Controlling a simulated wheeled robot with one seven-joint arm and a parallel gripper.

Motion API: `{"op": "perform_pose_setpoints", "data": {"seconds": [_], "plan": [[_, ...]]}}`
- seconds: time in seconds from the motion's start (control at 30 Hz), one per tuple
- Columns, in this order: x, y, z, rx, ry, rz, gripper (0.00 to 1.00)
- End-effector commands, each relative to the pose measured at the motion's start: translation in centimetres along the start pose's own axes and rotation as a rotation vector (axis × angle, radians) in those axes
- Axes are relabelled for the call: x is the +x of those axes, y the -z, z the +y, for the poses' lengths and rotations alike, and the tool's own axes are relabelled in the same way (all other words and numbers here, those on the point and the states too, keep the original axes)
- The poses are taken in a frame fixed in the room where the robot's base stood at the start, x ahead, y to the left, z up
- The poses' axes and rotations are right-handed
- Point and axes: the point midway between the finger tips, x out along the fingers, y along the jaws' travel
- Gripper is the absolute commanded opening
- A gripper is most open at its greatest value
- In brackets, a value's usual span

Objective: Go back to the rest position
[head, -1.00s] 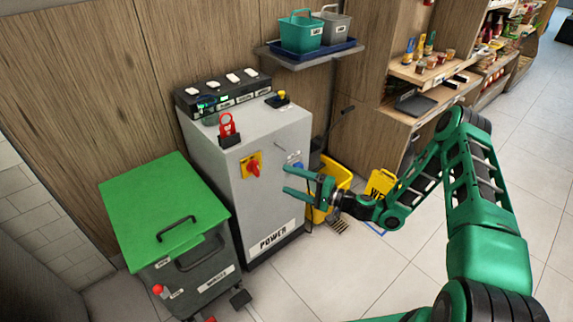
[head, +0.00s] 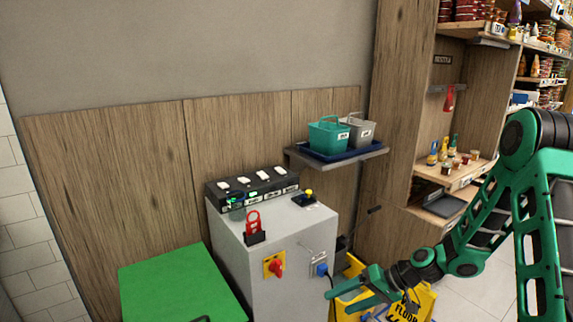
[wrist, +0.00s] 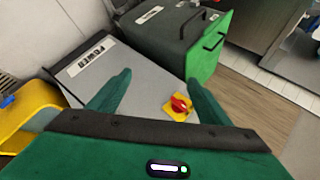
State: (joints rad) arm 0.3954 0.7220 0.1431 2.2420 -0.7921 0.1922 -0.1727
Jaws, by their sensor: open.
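My gripper (head: 334,301) is open and empty at the end of my green arm, in front of the grey power cabinet (head: 285,248) in the head view. In the wrist view the two green fingers of my gripper (wrist: 158,82) stand wide apart with nothing between them. The cabinet's front (wrist: 130,82) lies beyond them, with its red rotary switch (wrist: 178,104) near the right finger. In the head view the red switch (head: 276,267) sits on a yellow plate, left of my gripper. The gripper's lower part is near the bottom edge of the view.
A green-lidded bin (head: 180,285) stands left of the cabinet. A yellow floor sign (head: 408,303) is close behind my gripper. A wall shelf (head: 340,160) holds a teal and a grey basket. Stocked wooden shelves (head: 395,170) stand at the right.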

Motion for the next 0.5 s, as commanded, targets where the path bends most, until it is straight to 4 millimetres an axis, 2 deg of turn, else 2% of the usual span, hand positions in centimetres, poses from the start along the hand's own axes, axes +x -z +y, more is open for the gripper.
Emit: {"op": "perform_pose_setpoints", "data": {"seconds": [0.03,0.3,0.5], "plan": [[-1.4,-0.4,0.1,-0.012,-0.051,-0.014,0.72],[-9.2,-3.2,1.3,-0.008,-0.307,-0.083,0.72],[-15.5,-5.8,1.4,0.037,-0.481,-0.102,0.72]]}}
